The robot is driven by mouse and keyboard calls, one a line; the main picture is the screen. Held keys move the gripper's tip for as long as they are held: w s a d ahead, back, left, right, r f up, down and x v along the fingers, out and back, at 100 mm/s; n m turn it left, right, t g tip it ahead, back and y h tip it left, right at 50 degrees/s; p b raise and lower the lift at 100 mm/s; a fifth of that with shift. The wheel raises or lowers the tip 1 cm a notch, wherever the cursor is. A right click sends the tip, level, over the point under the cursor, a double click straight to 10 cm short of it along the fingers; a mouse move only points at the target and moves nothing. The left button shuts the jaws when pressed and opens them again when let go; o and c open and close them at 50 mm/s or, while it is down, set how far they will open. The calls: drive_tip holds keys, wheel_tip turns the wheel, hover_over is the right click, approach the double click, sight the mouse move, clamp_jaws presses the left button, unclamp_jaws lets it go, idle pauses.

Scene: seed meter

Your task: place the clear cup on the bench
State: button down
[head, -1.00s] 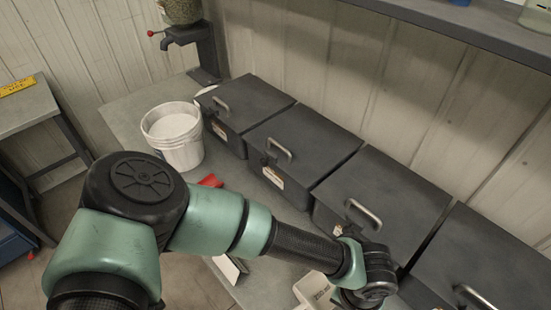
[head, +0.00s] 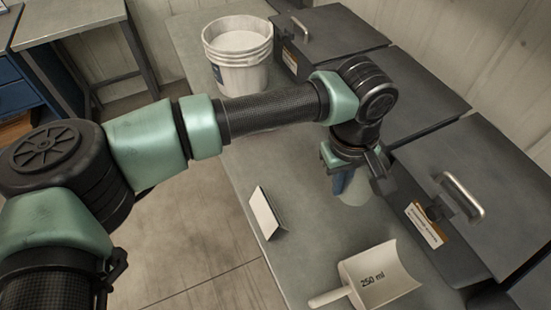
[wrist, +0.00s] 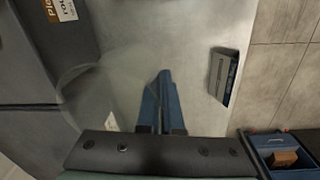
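The clear cup (head: 355,190) is a faint, see-through shape just below my gripper (head: 342,183) in the head view, over the grey bench (head: 310,185). In the wrist view the cup (wrist: 90,85) shows as a pale, see-through outline left of and around the blue fingers of my gripper (wrist: 160,78). The fingers are close together and appear shut on the cup's wall. Whether the cup's base touches the bench cannot be told.
A white scoop marked 250 ml (head: 382,277) lies near the front. A white bucket (head: 238,55) stands at the back. Dark lidded bins (head: 490,165) line the right side. Bench between block and gripper is clear.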

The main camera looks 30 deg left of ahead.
drive_tip(key=w+a+f+n+b, duration=0.1)
drive_tip(key=a+n+b, duration=0.3)
drive_tip(key=b, duration=0.3)
drive_tip(key=r+n+b, duration=0.1)
drive_tip(key=n+b, duration=0.4)
drive_tip(key=b, duration=0.2)
hover_over(296, 200)
drive_tip(key=shift+y, duration=0.3)
wheel_tip(296, 200, down, 9)
drive_tip(key=shift+s+f+b, duration=0.1)
drive_tip(key=shift+f+b, duration=0.1)
drive_tip(key=shift+b, duration=0.35)
drive_tip(key=shift+f, duration=0.2)
drive_tip(key=c, duration=1.1)
unclamp_jaws()
drive_tip(key=shift+r, duration=0.1)
